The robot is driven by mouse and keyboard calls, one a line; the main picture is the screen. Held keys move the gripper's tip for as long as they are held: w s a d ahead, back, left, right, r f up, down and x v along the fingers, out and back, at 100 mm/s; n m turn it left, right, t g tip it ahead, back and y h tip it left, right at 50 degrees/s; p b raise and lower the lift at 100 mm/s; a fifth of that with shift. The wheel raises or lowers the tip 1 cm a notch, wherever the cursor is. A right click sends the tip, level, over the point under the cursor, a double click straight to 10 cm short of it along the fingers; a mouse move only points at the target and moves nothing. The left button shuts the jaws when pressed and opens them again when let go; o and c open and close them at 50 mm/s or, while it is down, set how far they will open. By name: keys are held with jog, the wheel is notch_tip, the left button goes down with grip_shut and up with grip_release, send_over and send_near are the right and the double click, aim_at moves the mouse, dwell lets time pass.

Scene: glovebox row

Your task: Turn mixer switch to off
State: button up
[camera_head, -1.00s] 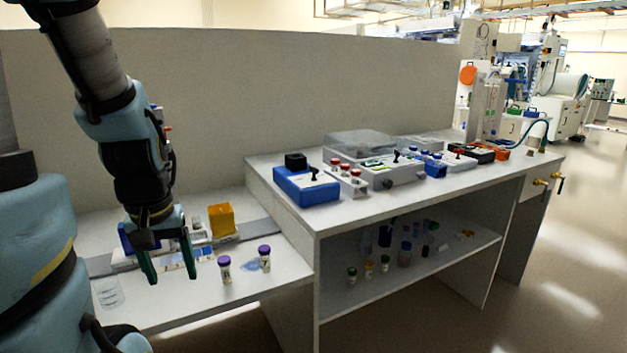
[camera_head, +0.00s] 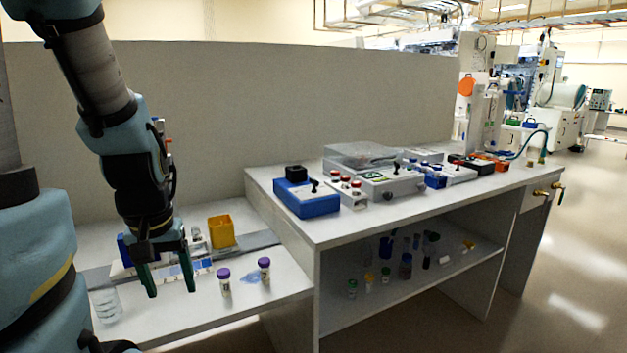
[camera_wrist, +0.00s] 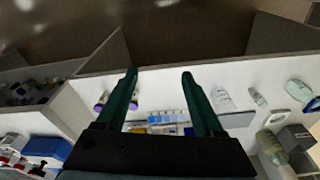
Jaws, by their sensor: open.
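Which device is the mixer is not clear from the pictures. On the raised bench stands a blue box (camera_head: 307,198) with a black toggle lever (camera_head: 313,186) and a black block on top. Right of it is a grey-white device (camera_head: 388,187) with a black lever (camera_head: 395,167) and a clear lid. The levers' positions are too small to read. My gripper (camera_head: 170,286) hangs fingers down over the lower bench at the left, open and empty, apart from both devices. Its two green fingers also show apart in the wrist view (camera_wrist: 160,78).
Two purple-capped vials (camera_head: 224,284) (camera_head: 264,270), a yellow-orange bin (camera_head: 221,232) and a clear beaker (camera_head: 105,304) stand on the lower bench. A shelf (camera_head: 340,300) below holds several bottles. A grey partition (camera_head: 300,100) stands behind.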

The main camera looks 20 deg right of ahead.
jog(key=w+d+t+b, duration=0.1)
jog(key=w+d, duration=0.3)
jog(key=w, duration=0.1)
jog(key=w+d+f+t+h+b, duration=0.1)
jog(key=w+d+t+b, duration=0.1)
jog(key=w+d, duration=0.2)
jog(key=w+d+m+t+h+b, duration=0.1)
jog(key=w+d+t+b, duration=0.1)
jog(key=w+d, duration=0.3)
jog(key=shift+w+f, duration=0.15)
jog(key=shift+w, duration=0.7)
jog(key=c, duration=0.3)
jog(key=t+b, duration=0.7)
jog(key=t, duration=0.1)
send_near(317, 182)
jog(key=w+a+f, duration=0.3)
jog(key=w+a, duration=0.2)
jog(key=shift+c, duration=0.2)
jog(key=s+d+n+t+y+b, duration=0.3)
jog(key=s+d+n+y+b, duration=0.1)
jog(key=d, duration=0.4)
jog(key=w, duration=0.3)
jog(key=w+a, duration=0.1)
jog(key=w, duration=0.3)
jog(key=w+p, duration=0.1)
jog(key=w, duration=0.2)
jog(key=shift+w+a+r, duration=0.1)
jog(key=shift+w+a, duration=0.2)
jog(key=shift+a, duration=0.05)
grip_shut()
